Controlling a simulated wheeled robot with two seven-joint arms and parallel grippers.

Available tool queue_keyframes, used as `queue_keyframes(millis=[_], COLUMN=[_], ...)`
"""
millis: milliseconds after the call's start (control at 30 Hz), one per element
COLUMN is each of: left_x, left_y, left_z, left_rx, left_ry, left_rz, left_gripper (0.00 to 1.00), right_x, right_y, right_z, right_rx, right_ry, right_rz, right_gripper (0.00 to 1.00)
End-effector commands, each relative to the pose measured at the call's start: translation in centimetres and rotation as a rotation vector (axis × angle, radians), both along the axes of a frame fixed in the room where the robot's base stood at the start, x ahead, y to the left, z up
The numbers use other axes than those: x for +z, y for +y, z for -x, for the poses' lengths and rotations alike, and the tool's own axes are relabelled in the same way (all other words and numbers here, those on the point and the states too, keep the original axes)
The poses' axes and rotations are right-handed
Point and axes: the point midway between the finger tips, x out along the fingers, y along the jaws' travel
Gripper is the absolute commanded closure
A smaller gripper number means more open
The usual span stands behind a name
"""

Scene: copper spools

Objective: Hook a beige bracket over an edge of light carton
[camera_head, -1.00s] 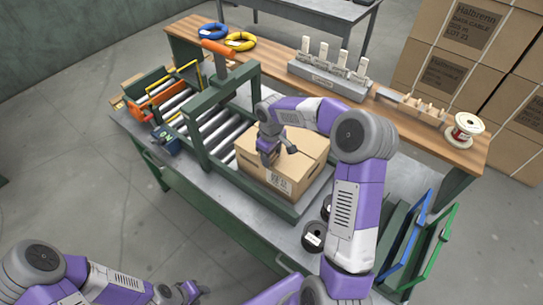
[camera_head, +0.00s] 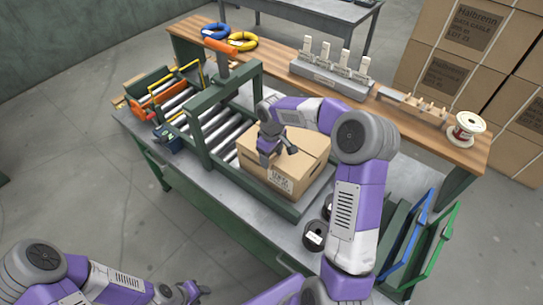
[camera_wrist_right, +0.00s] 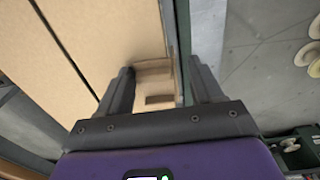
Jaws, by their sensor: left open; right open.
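The light carton (camera_head: 312,160) sits closed on the metal end plate of the roller conveyor. My right gripper (camera_head: 280,153) is over the carton's top. In the right wrist view, my right gripper (camera_wrist_right: 160,82) is open, and a beige bracket (camera_wrist_right: 154,66) lies between its fingers at the carton's edge. The bracket's colour nearly matches the carton (camera_wrist_right: 95,35), and the frame does not clearly show how far it reaches over the edge. The bracket cannot be made out in the head view. My left gripper (camera_head: 192,292) is open and empty, low at the front, away from the bench.
A green frame (camera_head: 197,125) stands across the rollers left of the carton. Behind are a wooden shelf (camera_head: 400,105) with a grey rack (camera_head: 330,80) and a copper spool (camera_head: 466,128).

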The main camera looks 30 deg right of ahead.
Motion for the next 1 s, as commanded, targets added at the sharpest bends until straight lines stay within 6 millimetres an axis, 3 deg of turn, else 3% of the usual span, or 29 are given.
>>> queue_keyframes(millis=[33,267,700,1000], left_x=[-0.2,-0.2,0.2,0.3], left_y=[0.0,0.0,0.0,0.0], left_z=[0.0,0.0,0.0,0.0], left_rx=[0.0,0.0,0.0,0.0], left_ry=[0.0,0.0,0.0,0.0], left_rz=[0.0,0.0,0.0,0.0], left_gripper=[0.57,0.57,0.57,0.57], right_x=[-2.1,-1.4,6.6,8.1], right_y=[-0.4,-0.3,0.5,0.7], right_z=[0.8,0.8,1.1,1.3], right_rx=[0.0,0.001,0.002,0.002], right_ry=[0.034,0.03,-0.004,-0.008], right_rz=[-0.004,-0.003,0.007,0.007], right_gripper=[0.21,0.21,0.21,0.21])
